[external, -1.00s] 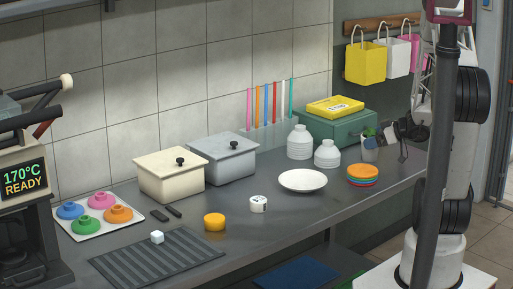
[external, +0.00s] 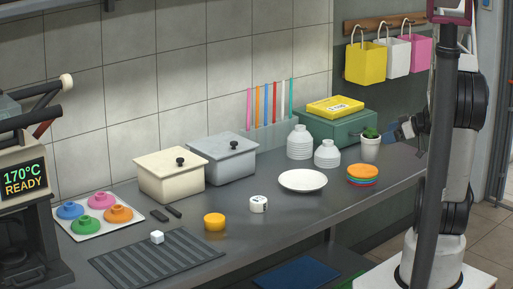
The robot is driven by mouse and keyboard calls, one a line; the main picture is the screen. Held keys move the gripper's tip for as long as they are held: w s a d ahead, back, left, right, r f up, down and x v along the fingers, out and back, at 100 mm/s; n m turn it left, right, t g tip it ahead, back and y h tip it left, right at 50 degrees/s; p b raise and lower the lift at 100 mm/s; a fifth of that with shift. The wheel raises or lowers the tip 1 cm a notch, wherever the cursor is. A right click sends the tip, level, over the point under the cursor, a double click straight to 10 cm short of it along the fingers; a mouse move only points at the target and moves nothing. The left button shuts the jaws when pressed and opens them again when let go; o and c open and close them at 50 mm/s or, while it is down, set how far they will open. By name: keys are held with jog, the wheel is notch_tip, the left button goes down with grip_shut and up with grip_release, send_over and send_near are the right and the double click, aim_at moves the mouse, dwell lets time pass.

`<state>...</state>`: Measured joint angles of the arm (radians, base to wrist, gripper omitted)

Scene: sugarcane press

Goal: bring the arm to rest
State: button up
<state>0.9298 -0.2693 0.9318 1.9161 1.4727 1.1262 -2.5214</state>
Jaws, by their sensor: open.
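My arm stands at the right, partly hidden by a dark vertical pole in front of it. My gripper (external: 394,131) is open at the right end of the counter, beside the small potted plant (external: 370,144) and above the counter top. It looks empty. The arm's upper links rise along the pole, and the base is on a white stand at the lower right.
The grey counter (external: 265,222) holds a white plate (external: 303,181), stacked coloured discs (external: 362,175), white bottles (external: 300,142), two lidded boxes (external: 170,174) and a ribbed mat (external: 150,262). Bags (external: 366,62) hang on the wall behind. A press (external: 25,200) stands at the left.

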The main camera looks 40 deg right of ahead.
jog(key=shift+w+r, duration=0.1)
dwell(0.7)
jog(key=w+d+r+m+g+h, duration=0.1)
jog(key=w+r+g+h, duration=0.35)
jog(key=r, duration=0.85)
jog(key=w+a+r+m+g, duration=0.1)
jog(key=w+a+r+g, duration=0.15)
jog(key=a+r, duration=0.4)
jog(key=s+a+r+m, duration=0.1)
jog(key=s+a, duration=0.2)
jog(key=a, duration=0.3)
jog(key=s+a+r+g, duration=0.1)
jog(key=s+a+r, duration=0.15)
jog(key=a, duration=0.35)
jog(key=s+a+r+m, duration=0.1)
jog(key=s+a, duration=0.2)
jog(key=a, duration=0.4)
jog(key=s+a+h, duration=0.1)
jog(key=s+a, duration=0.4)
jog(key=s, duration=0.2)
jog(key=s+a+f+m+g, duration=0.1)
jog(key=s+a, duration=0.4)
jog(key=s, duration=0.3)
jog(key=shift+s+a+f+m+h, duration=0.15)
jog(key=shift+f+m+h, duration=0.05)
jog(key=shift+m+h, duration=0.15)
